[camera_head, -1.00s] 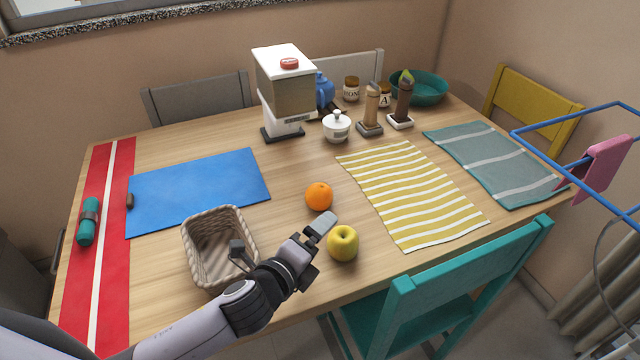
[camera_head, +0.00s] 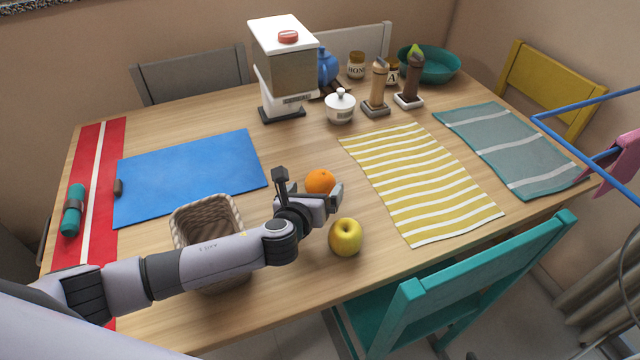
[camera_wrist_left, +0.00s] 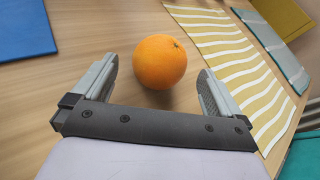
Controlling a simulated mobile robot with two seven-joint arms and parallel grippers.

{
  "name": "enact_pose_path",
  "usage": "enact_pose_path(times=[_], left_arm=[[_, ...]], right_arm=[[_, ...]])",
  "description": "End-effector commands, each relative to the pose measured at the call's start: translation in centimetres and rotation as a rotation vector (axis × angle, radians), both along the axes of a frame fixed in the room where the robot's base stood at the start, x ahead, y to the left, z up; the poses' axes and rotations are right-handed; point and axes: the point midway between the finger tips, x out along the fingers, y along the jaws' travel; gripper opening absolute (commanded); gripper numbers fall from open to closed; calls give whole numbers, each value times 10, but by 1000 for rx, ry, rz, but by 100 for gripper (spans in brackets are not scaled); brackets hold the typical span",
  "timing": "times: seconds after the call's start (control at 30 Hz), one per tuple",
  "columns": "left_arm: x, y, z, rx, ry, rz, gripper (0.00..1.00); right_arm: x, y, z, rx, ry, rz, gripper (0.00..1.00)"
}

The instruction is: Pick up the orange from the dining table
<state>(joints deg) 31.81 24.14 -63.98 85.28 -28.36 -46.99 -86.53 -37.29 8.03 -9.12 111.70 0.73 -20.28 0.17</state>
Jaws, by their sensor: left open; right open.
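The orange (camera_head: 320,181) sits on the wooden dining table (camera_head: 296,146), left of the yellow striped mat. In the head view my left gripper partly hides it from the front. My right gripper is not in view.
A yellow apple (camera_head: 346,237) stands close to my left gripper, toward the front. A wicker basket (camera_head: 207,214) lies behind my left forearm. A blue mat (camera_head: 190,175) and a yellow striped mat (camera_head: 422,185) flank the orange. A teal chair (camera_head: 480,270) stands at the front edge.

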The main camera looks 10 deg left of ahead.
Motion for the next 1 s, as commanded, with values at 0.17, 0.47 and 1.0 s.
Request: enact_pose_path(times=[0.17,0.47,1.0], left_arm=[[19,-2,-11,-1,0,0,100],[30,-3,-14,-2,1,0,100],[30,-3,-13,-2,0,0,37]], right_arm=[[0,0,-6,0,0,0,43],[0,0,-7,0,0,0,43],[0,0,-7,0,0,0,43]])
